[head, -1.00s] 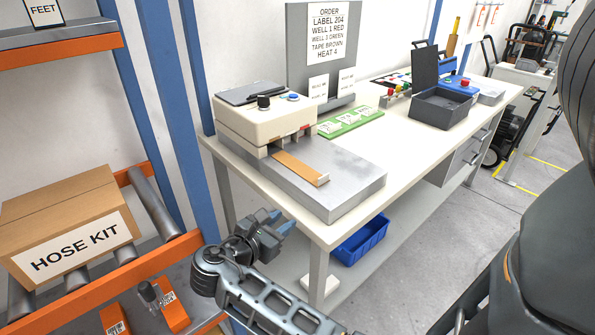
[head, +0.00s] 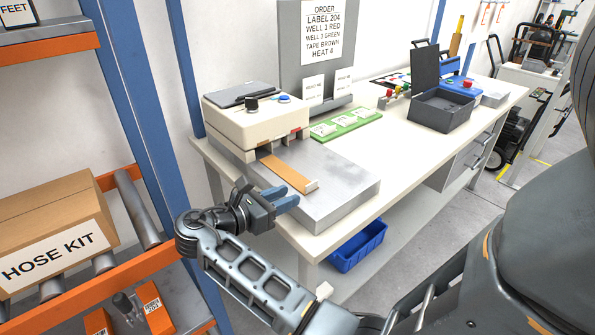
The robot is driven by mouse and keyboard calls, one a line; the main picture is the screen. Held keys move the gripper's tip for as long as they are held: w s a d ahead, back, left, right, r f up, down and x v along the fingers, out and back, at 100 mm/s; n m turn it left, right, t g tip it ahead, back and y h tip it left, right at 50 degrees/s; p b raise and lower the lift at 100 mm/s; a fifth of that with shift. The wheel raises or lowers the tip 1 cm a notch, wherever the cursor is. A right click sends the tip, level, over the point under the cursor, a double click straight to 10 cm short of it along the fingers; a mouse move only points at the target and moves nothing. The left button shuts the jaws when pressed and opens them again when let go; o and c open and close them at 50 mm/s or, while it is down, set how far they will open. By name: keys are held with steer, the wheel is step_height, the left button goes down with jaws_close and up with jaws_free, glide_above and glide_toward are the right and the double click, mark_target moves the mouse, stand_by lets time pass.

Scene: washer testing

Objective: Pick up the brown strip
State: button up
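The brown strip (head: 285,172) lies flat, sticking out from under the front of the cream machine (head: 257,122) over a grey metal base plate (head: 345,180). A small pale end piece (head: 312,186) is at its near end. My gripper (head: 287,197) is at the front left edge of the base plate, below and left of the strip's near end in the picture. Its two blue-grey fingers are apart with a gap between them and point right. Nothing shows between them, and they look clear of the strip.
The white bench (head: 390,140) holds a green tray with cards (head: 345,124), a dark open box (head: 442,108) and an order sign (head: 320,30). A shelf rack with a hose kit box (head: 55,235) stands at left. A blue bin (head: 357,246) is below the bench.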

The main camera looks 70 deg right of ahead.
mark_target(311, 190)
steer(key=shift+s+d+r+g, duration=0.2)
steer(key=shift+d+r+g, duration=0.1)
steer(key=shift+d, duration=0.2)
steer(key=x, duration=0.7)
steer(key=shift+s+d+r, duration=0.15)
steer(key=shift+s+d, duration=0.1)
steer(key=shift+s, duration=0.05)
jaws_close()
